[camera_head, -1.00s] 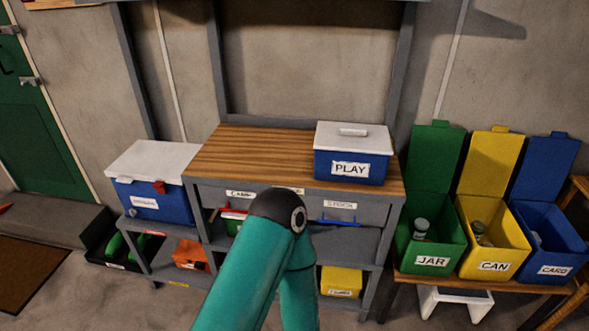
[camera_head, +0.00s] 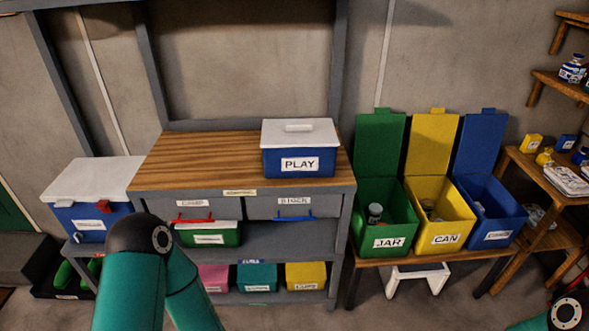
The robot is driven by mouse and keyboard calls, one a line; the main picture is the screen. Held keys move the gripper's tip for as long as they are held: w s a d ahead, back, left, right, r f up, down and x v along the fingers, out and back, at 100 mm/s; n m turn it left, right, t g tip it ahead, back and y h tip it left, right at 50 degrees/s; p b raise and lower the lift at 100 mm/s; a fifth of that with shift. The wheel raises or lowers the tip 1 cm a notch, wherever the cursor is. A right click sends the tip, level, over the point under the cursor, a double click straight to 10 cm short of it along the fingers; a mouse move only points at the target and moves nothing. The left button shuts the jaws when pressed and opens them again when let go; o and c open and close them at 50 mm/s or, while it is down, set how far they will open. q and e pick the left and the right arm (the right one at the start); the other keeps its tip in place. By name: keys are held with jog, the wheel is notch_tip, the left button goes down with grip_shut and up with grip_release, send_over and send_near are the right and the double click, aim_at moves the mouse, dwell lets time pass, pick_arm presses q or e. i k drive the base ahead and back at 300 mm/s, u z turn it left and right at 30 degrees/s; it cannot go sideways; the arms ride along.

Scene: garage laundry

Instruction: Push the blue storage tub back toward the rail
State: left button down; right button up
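The blue storage tub (camera_head: 279,163) has a white lid and a "PLAY" label. It stands upright on the wooden top (camera_head: 200,156) of the grey workbench, near its right end. A low grey rail (camera_head: 220,124) runs along the back edge of the bench; the tub's lid overlaps it in view, and I cannot tell how wide the gap is. Links of my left arm show at the lower left and a piece of my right arm at the lower right corner. Neither gripper is in view.
Green (camera_head: 386,220), yellow (camera_head: 440,222) and blue (camera_head: 494,218) open bins stand on a table right of the bench. A blue cooler (camera_head: 88,220) with a white lid is at left. Drawers and labelled boxes fill the bench below. The left of the bench top is clear.

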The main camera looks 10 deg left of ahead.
aim_at(315, 162)
jog(key=u, duration=0.05)
jog(key=i, duration=1)
jog(key=z, duration=0.05)
